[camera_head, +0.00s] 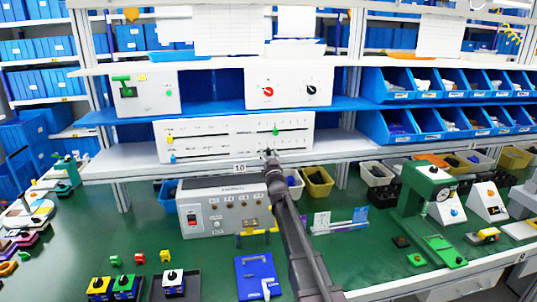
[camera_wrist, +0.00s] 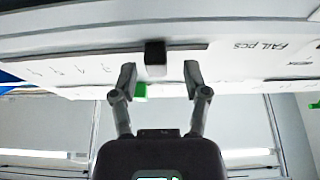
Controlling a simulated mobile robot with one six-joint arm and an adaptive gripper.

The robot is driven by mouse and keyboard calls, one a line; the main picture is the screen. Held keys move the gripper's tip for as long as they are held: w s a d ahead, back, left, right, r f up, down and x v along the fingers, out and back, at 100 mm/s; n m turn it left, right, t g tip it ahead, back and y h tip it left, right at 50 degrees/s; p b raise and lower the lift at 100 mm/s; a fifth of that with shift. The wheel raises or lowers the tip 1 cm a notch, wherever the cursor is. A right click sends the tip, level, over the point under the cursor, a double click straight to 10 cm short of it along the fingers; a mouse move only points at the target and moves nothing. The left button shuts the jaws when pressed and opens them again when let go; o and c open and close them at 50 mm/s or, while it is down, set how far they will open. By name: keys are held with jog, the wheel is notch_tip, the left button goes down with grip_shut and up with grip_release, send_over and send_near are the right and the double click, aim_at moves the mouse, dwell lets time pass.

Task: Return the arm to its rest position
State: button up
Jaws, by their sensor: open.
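My gripper (camera_head: 269,156) is at the front of the lower shelf, by the white slider panel (camera_head: 215,135), with my arm reaching up from the bottom of the head view. In the wrist view my gripper (camera_wrist: 158,78) is open, its two fingers apart. A dark block-shaped knob (camera_wrist: 155,58) shows between the fingertips; no contact is visible. The white box with a red and a black rotary knob (camera_head: 290,88) stands on the shelf above, clear of my gripper.
A blue clipboard-like plate (camera_head: 255,277) lies left of my arm. A green press (camera_head: 425,200) and bins stand to the right. The shelf edge (camera_head: 130,172) is close to my gripper.

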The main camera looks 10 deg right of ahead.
jog(key=shift+s+d+f+g, duration=0.15)
jog(key=shift+s+f+g, duration=0.25)
jog(key=shift+f, duration=0.1)
jog(key=s+d+f+g+h, duration=0.25)
jog(key=s+f+g, duration=0.95)
jog(key=s+f, duration=0.6)
jog(key=s+f+g, duration=0.2)
jog(key=s+g, duration=0.1)
jog(key=s, duration=0.6)
jog(key=s+d+f+g, duration=0.1)
jog(key=s+f+g, duration=0.1)
jog(key=s, duration=0.7)
jog(key=s+d+f+g, duration=0.1)
jog(key=s+g, duration=0.3)
jog(key=s, duration=0.5)
jog(key=shift+f+m+g+y, duration=0.4)
jog(key=shift+f+y, duration=0.05)
jog(key=shift+f, duration=0.35)
